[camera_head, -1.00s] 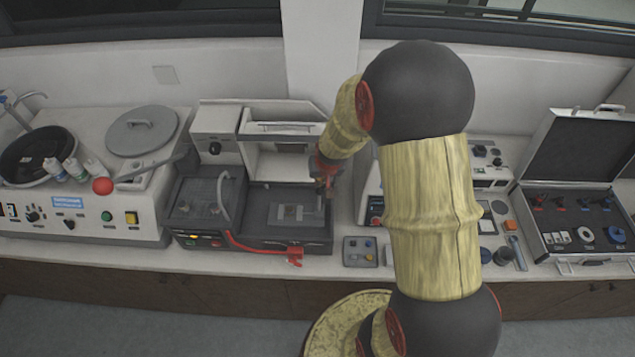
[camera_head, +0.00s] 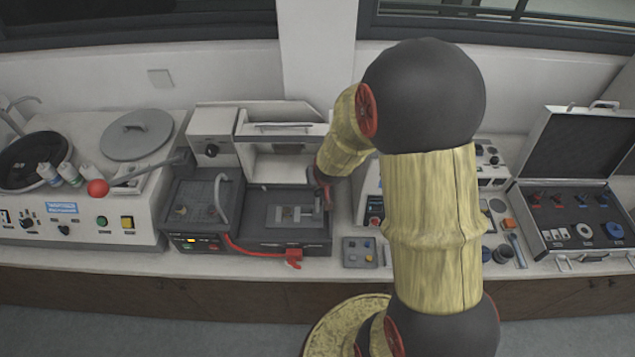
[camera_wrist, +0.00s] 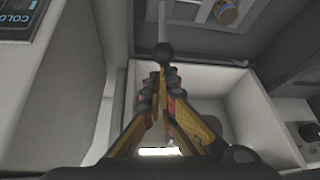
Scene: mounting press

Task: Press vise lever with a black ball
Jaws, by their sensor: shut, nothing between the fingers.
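The black ball (camera_wrist: 163,53) sits on the end of a thin lever rod and shows near the middle of the wrist view. My gripper (camera_wrist: 162,78) is shut and empty, with its fingertips just below the ball in that picture; whether they touch it I cannot tell. In the head view my gripper (camera_head: 322,192) is low at the right side of the grey vise (camera_head: 288,215), mostly hidden behind my wrist. The vise stands in the dark tray of the press machine. The ball cannot be made out in the head view.
A white housing (camera_head: 290,165) stands open behind the vise. A red handle (camera_head: 293,256) lies at the machine's front edge. A small button box (camera_head: 360,252) stands to its right, and an open tool case (camera_head: 580,220) farther right.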

